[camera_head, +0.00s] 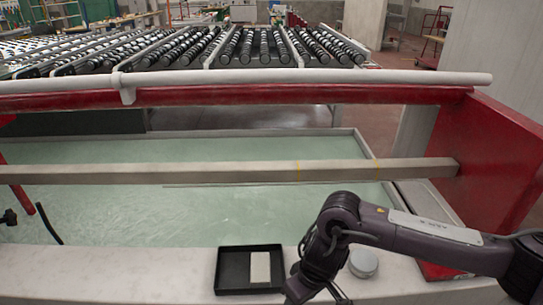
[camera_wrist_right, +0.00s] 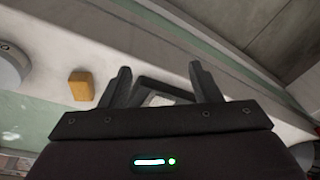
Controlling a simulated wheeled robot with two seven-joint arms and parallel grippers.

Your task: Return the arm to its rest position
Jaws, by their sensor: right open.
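My right arm comes in from the right in the head view and bends down over the pale ledge. Its gripper (camera_head: 315,293) is at the bottom edge, partly cut off, just right of a black tray (camera_head: 220,272). In the right wrist view the two fingers (camera_wrist_right: 159,70) stand apart with nothing held between them. A dark frame, probably the tray (camera_wrist_right: 170,84), shows beyond and between the fingers. My left gripper is not in view.
A pale block (camera_head: 260,268) lies in the tray. A round silver object (camera_head: 363,262) stands on the ledge (camera_head: 130,275) near my right forearm. A yellow block (camera_wrist_right: 81,85) shows in the wrist view. A beam (camera_head: 230,171) crosses the water basin (camera_head: 200,213); a red frame (camera_head: 497,150) stands right.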

